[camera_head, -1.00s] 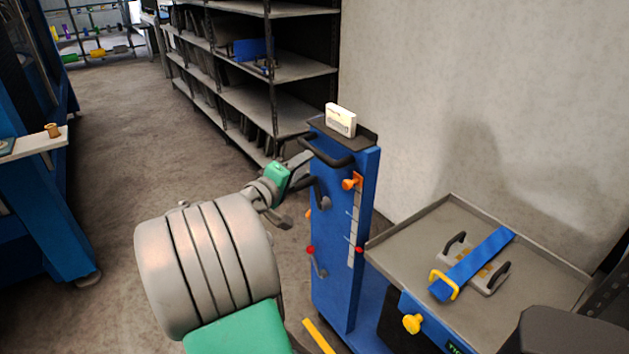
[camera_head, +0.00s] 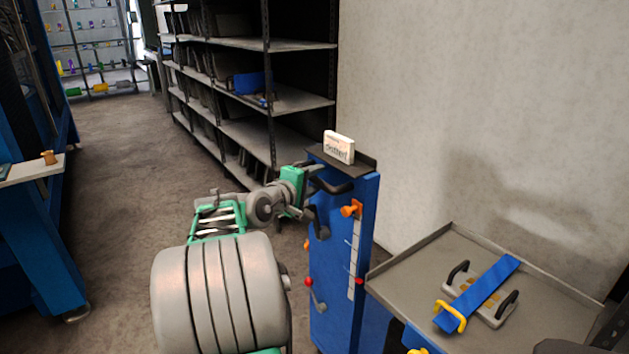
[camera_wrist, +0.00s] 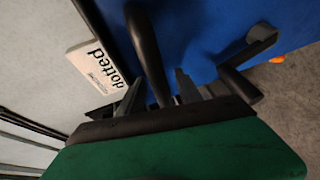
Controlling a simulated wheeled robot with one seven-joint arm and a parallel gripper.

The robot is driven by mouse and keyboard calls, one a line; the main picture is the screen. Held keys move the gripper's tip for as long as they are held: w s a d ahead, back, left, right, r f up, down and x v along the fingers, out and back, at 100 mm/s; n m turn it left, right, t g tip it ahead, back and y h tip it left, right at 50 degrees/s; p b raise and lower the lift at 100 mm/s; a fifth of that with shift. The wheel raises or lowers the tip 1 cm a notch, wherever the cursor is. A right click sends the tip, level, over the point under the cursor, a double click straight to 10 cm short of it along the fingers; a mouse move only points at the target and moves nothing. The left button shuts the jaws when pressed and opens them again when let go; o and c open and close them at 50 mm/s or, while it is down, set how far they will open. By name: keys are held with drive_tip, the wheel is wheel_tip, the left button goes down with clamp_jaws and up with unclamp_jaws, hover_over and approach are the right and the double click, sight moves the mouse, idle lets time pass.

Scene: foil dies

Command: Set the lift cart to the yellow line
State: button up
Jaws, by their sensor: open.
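The lift cart's blue mast (camera_head: 335,250) stands upright at the centre, with a grey tray platform (camera_head: 410,275) on its right. A black bar handle (camera_head: 338,187) is near the mast's top. My gripper (camera_head: 310,188) is at this handle. In the wrist view, the open fingers of my gripper (camera_wrist: 157,90) lie on either side of the black handle (camera_wrist: 148,45), not closed on it. On the tray lies a grey plate with black handles (camera_head: 490,300), under a blue strap (camera_head: 485,290) with a yellow buckle. No yellow floor line shows now.
Dark shelving (camera_head: 295,100) stands behind and a wall is at right. A blue machine (camera_head: 45,250) is at left. Brown floor (camera_head: 120,170) is open between.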

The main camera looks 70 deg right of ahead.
clamp_jaws()
idle(0.4)
idle(1.0)
